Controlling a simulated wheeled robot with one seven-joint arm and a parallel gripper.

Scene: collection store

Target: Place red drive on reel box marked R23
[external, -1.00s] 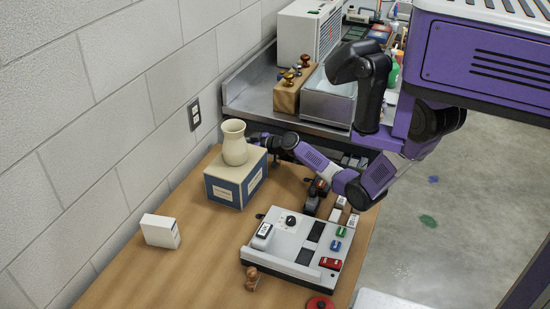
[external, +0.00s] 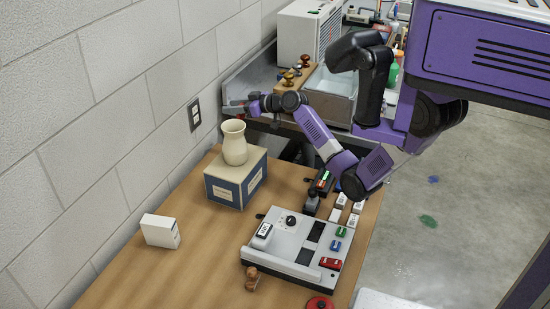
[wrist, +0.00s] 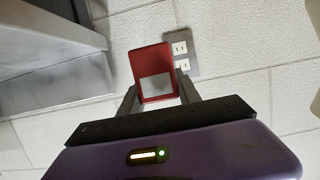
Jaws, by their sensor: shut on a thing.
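My gripper (external: 237,105) is at the wall side, raised behind and above the cream vase. In the wrist view my gripper (wrist: 157,92) is shut on the red drive (wrist: 140,62), a flat red block with a pale label. The drive stands out between the two fingers and is too small to make out clearly in the external view. Several small white boxes (external: 340,201) with dark marks sit at the table's right edge. A blue and cream box (external: 224,191) carries the vase. I cannot read R23 on any box.
The vase (external: 234,146) stands close below my gripper. A grey-white console (external: 285,262) and a white carton (external: 160,231) are on the wooden table. A metal bench with a tray (external: 328,97) lies behind. A wall outlet (wrist: 180,47) shows beyond the drive.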

